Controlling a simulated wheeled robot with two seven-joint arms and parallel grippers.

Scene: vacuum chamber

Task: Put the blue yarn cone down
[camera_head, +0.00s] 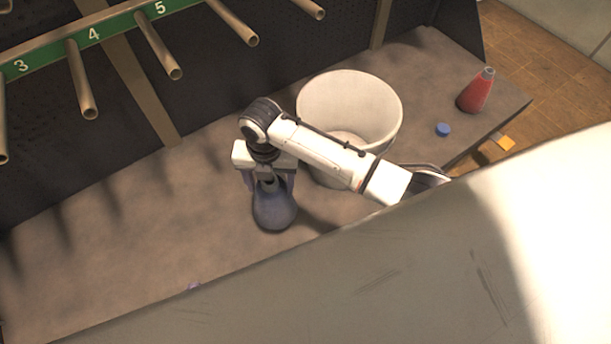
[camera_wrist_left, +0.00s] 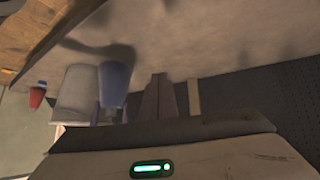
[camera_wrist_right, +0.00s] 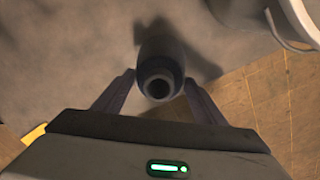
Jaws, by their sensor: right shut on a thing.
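The blue yarn cone (camera_head: 274,212) is upright over the front part of the grey table (camera_head: 130,225), narrow end up. My right gripper (camera_head: 269,183) is above it, shut around its narrow upper part. In the right wrist view the cone (camera_wrist_right: 158,60) sits between the two fingers, its open top facing the camera. The cone also shows in the left wrist view (camera_wrist_left: 116,82), with its shadow close by. I cannot tell whether its base touches the table. My left gripper (camera_wrist_left: 160,76) has its fingers together and empty, apart from the cone.
A white bin (camera_head: 350,95) stands just behind and right of the cone. A red cone (camera_head: 476,91) and a blue cap (camera_head: 442,130) are at the table's right end. A rack with numbered pegs (camera_head: 93,33) overhangs the back left. The table left of the cone is clear.

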